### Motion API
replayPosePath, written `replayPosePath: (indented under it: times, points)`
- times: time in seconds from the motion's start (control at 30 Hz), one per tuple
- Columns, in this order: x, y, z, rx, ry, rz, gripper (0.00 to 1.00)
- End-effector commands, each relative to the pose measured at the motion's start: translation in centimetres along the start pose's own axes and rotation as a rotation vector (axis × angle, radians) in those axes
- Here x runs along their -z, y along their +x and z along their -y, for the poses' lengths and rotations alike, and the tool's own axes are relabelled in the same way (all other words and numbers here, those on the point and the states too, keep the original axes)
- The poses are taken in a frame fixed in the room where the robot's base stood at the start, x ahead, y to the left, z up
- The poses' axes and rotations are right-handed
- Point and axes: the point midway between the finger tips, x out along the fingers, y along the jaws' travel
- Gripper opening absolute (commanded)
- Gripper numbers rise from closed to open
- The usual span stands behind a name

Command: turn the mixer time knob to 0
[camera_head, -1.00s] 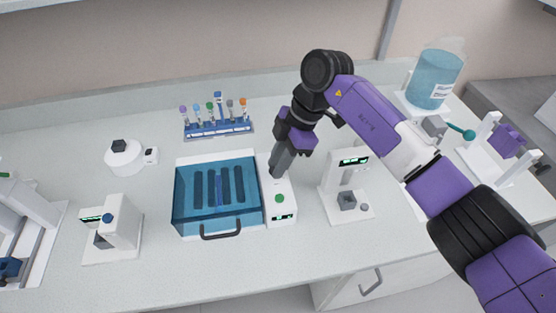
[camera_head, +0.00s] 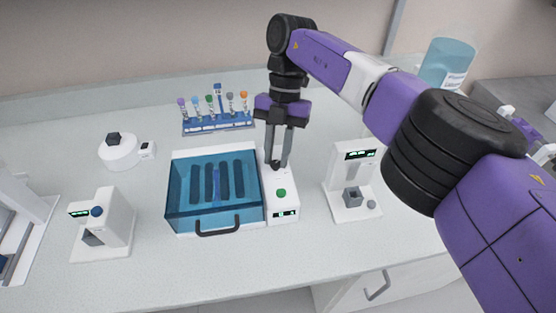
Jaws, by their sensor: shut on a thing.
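The mixer looks to be the box with a clear blue lid (camera_head: 180,205) and a white control panel (camera_head: 285,200) on its right side. The panel has a small dark knob (camera_head: 277,166) at its back end, a green button (camera_head: 281,193) and a small lit display (camera_head: 286,213) at the front. My gripper (camera_head: 277,160) points down over the back of the panel, its two grey fingers shut on the dark knob. The fingers partly hide the knob, and its marking and the display's figures are too small to read.
A rack of several capped tubes (camera_head: 218,125) stands behind the box. A white device with a display (camera_head: 350,180) stands close on the right, another (camera_head: 103,225) on the left. A round white device (camera_head: 120,155) sits back left. The front counter is clear.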

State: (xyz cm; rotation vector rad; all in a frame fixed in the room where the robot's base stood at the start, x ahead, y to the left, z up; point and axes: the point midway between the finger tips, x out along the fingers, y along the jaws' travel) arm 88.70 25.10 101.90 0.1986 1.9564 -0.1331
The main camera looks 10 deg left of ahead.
Motion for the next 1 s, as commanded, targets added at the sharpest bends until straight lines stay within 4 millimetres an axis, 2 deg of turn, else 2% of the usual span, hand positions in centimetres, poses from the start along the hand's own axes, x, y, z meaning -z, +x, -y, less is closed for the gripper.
replayPosePath:
  times: [0.6, 1.0]
  points:
    - [0.13, 0.11, -0.57, 0.222, -0.529, 0.002, 0.0]
    - [0.29, 0.04, -0.67, 0.316, -0.759, 0.0, 0.0]
